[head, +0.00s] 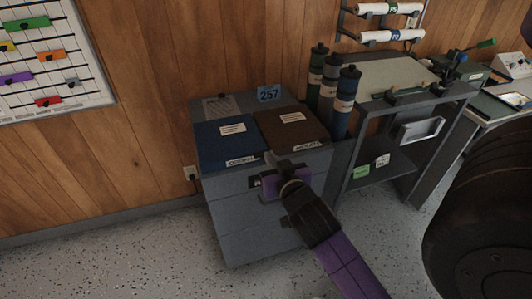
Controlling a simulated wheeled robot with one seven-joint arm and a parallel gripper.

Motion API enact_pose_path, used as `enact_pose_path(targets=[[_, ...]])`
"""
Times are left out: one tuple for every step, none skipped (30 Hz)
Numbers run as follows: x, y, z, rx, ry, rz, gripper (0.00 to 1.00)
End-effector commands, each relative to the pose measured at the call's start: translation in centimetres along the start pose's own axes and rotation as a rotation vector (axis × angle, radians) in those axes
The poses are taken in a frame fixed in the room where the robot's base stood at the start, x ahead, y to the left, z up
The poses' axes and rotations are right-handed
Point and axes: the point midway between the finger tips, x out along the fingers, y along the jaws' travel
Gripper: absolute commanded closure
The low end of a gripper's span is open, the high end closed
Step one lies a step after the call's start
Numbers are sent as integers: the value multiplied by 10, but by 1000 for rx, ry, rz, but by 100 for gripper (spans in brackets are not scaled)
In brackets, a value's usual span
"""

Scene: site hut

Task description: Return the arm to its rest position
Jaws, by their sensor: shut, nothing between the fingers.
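My arm, with purple links and a black wrist, reaches up from the lower right in the head view. My gripper (284,164) is at the arm's far end, shut and empty. It appears in front of the grey cabinet (242,215), near the front edge of its top.
A grey workbench (390,80) is at right. A large dark rounded object (485,215) fills the right edge. Speckled floor (110,260) is clear at left.

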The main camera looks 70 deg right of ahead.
Motion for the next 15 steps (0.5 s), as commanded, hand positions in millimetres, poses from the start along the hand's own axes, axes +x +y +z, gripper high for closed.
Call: enact_pose_path(targets=[[-6,0,1,-1,-1,0,100],[-9,0,1,-1,-1,0,100],[-12,0,1,-1,-1,1,100],[-14,0,1,-1,-1,1,100],[-15,0,0,-1,0,1,100],[-17,0,0,0,0,1,100],[-18,0,0,0,0,0,100],[-18,0,0,0,0,0,100],[-18,0,0,0,0,0,100],[-18,0,0,0,0,0,100],[-18,0,-1,0,0,0,100],[-18,0,-1,0,1,0,100],[-18,0,-1,0,1,0,100],[-18,0,-1,-1,1,0,100],[-18,0,-1,-8,2,-1,100]])
